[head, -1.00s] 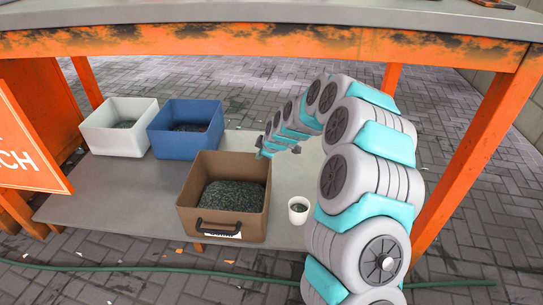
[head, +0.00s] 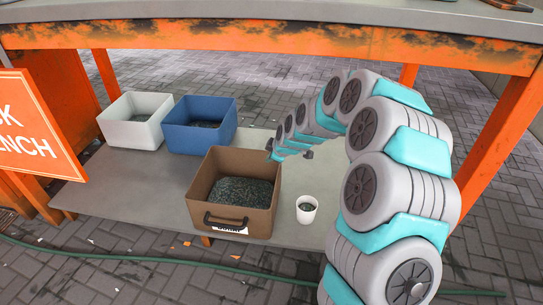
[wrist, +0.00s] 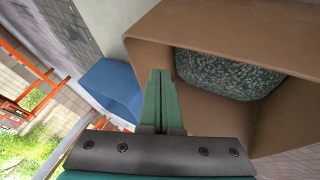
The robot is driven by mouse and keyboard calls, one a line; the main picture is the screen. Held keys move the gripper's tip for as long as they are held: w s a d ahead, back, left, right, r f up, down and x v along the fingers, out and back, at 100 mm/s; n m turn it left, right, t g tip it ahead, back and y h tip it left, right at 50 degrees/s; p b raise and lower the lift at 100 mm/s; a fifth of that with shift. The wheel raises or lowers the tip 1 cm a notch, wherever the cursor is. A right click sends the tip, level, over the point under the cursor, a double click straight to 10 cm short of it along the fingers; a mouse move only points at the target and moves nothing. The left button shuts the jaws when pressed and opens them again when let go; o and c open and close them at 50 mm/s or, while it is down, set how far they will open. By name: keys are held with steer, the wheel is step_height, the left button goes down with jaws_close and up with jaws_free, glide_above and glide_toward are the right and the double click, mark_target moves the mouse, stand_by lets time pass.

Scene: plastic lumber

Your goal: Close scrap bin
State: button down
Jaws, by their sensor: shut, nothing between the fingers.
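The brown scrap bin (head: 262,192) stands open-topped on the low grey shelf in the head view, with a dark handle (head: 225,221) and a partly hidden white label on its front. Dark speckled granules (head: 240,191) lie inside it; they also show in the wrist view (wrist: 228,72). My gripper (head: 272,152) is at the bin's far right corner, partly hidden by my arm. In the wrist view its green fingers (wrist: 160,75) are together and empty, beside the bin wall (wrist: 150,28). I cannot tell whether they touch it.
A white cup (head: 306,210) stands right of the bin. A blue bin (head: 190,138) and a white bin (head: 130,133) stand behind to the left. The orange bench frame (head: 250,58) spans above the shelf. A green hose (head: 130,260) lies in front.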

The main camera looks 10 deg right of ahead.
steer(key=shift+p+v, duration=0.4)
steer(key=shift+v, duration=3.8)
steer(key=s+d+r+m+g+h, duration=0.1)
steer(key=s+r+m+g, duration=0.2)
steer(key=s, duration=1.2)
steer(key=s+d+r+m+g+h, duration=0.1)
steer(key=s+d+m+g, duration=0.35)
steer(key=s, duration=1.15)
steer(key=s+a+r+m+g+h, duration=0.1)
steer(key=s+a+r+m, duration=0.35)
steer(key=s, duration=1.05)
steer(key=d+r+m+p, duration=0.1)
steer(key=d+r+p, duration=0.2)
steer(key=r+p, duration=0.7)
steer(key=shift+s+r+p, duration=0.2)
steer(key=shift+s+p, duration=0.05)
steer(key=shift+p, duration=0.9)
